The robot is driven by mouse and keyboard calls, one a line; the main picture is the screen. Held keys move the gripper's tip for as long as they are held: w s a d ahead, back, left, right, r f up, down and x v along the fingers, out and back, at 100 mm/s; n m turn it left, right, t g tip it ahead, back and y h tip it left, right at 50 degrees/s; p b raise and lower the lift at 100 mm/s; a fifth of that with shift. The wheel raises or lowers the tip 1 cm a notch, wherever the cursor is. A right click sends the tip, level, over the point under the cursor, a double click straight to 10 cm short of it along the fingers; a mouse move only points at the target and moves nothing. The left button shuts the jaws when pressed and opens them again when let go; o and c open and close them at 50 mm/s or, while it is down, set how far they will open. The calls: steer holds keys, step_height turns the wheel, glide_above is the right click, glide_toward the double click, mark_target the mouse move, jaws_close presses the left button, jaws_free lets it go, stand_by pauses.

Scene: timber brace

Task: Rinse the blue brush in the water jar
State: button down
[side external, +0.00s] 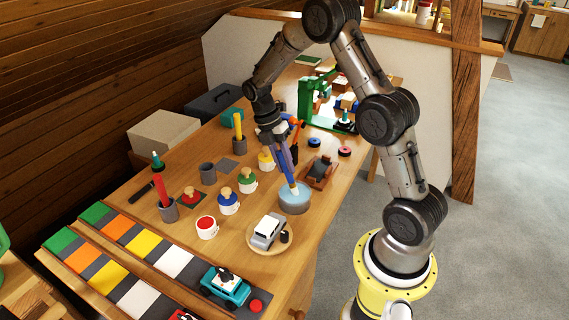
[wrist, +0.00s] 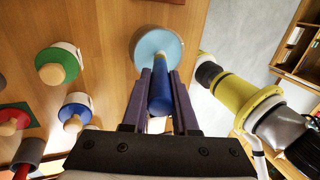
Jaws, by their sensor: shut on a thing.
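The water jar (side external: 294,203) is a low, round, light-blue container on the bench. In the wrist view the jar (wrist: 146,42) lies straight beyond my fingers. My gripper (side external: 284,160) is shut on the blue brush (side external: 290,178) and holds it slightly tilted, tip down, over the jar. In the wrist view the brush's blue handle (wrist: 161,95) sits between the two purple fingers. The pale lower end of the brush overlaps the water surface in the side view. I cannot tell whether the tip is under the water.
A dark wooden tray (side external: 319,172) is to the right. Lidded paint pots, including a green one (side external: 247,181), stand to the left. Coloured tiles (side external: 140,244) line the near bench.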

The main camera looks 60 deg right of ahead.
stand_by(0.3)
steer(key=shift+r, duration=3.5)
